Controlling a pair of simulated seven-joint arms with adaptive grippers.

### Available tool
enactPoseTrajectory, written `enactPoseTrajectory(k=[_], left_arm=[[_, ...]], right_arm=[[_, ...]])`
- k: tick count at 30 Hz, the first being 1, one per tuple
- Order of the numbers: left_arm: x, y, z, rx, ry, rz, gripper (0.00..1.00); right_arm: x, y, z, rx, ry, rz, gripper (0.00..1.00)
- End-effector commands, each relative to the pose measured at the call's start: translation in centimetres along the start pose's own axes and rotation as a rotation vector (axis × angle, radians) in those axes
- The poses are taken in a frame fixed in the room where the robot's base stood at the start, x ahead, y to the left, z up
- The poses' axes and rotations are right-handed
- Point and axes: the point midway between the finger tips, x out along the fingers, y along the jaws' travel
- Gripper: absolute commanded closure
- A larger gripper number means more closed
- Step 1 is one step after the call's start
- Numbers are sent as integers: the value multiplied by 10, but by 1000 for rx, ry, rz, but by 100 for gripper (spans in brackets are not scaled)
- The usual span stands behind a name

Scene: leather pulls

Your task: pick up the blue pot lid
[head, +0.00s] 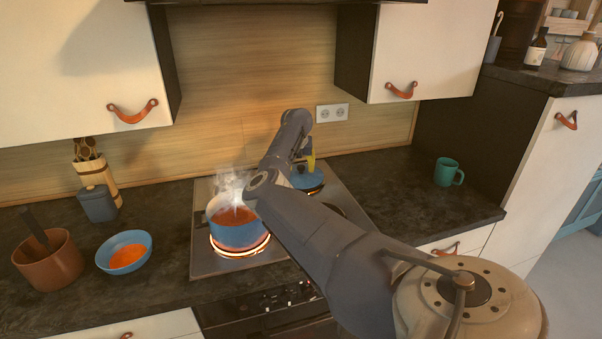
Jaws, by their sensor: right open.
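The blue pot lid (309,183) lies on the back right part of the stovetop, partly hidden behind my right arm. My right gripper (308,163) is just above the lid, at the far end of the arm. It is small and partly covered by the arm links. It is open, and I cannot tell whether its fingers touch the lid. A blue pot (238,237) with orange soup steams on the glowing front left burner. My left gripper is out of view.
A blue bowl (124,251) with orange soup, a brown pot (48,262) and a grey-blue canister (97,204) stand left of the stove (205,262). A teal mug (448,172) stands on the right counter, which is otherwise mostly clear. Cabinets overhang the counter.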

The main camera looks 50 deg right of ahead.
Motion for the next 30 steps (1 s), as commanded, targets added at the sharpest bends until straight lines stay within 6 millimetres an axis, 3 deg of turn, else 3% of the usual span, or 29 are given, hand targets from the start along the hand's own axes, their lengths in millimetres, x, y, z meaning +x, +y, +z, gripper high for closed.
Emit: enactPoseTrajectory(k=[7,18,30], left_arm=[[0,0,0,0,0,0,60],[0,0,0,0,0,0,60],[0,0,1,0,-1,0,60]], right_arm=[[23,0,0,0,0,0,44],[27,0,0,1,0,1,44],[27,0,0,1,-1,1,91]])
